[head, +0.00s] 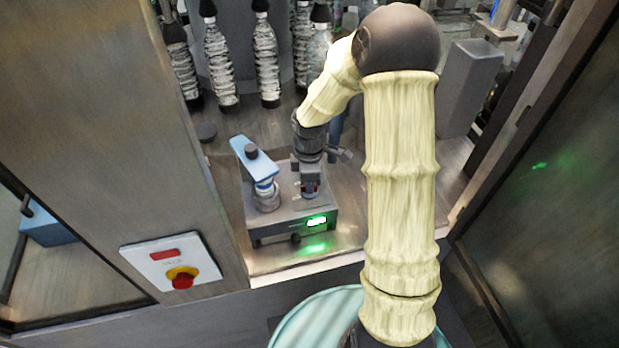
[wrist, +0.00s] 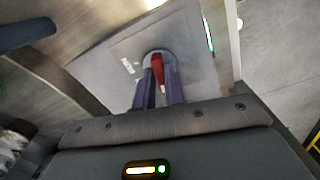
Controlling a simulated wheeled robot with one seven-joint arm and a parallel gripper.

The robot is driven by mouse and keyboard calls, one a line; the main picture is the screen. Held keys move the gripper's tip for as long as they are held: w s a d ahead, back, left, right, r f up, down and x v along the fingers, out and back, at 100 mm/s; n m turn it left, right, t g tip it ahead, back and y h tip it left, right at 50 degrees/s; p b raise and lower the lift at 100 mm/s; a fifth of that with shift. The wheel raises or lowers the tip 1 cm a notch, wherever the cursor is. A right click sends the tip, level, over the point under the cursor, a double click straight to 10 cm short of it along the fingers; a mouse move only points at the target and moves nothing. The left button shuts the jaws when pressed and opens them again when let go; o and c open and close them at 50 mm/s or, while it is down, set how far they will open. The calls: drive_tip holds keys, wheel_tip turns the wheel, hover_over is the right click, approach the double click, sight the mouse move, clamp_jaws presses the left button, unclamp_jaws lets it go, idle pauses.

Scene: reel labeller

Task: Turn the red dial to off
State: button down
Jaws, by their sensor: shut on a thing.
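The red dial (wrist: 157,68) sits on a round dark base on a grey panel in the wrist view, with small white lettering to its left that I cannot read. My gripper (wrist: 159,88) is shut on the dial, one finger on each side of it.
A lit green display (head: 316,221) is on the machine's front. A blue arm-like part (head: 253,158) stands on its left. Several black-capped bottles (head: 266,60) stand behind. A white panel with a red-and-yellow knob (head: 182,278) is at lower left. Walls flank the opening.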

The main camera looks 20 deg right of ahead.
drive_tip(key=shift+w+r+n+p, duration=0.15)
drive_tip(key=shift+n+p, duration=0.35)
drive_tip(key=shift+n, duration=0.7)
drive_tip(key=c, duration=1.5)
unclamp_jaws()
drive_tip(key=shift+o, duration=0.2)
wheel_tip(320, 180, up, 17)
drive_tip(key=b, duration=0.3)
drive_tip(key=shift+r, duration=0.15)
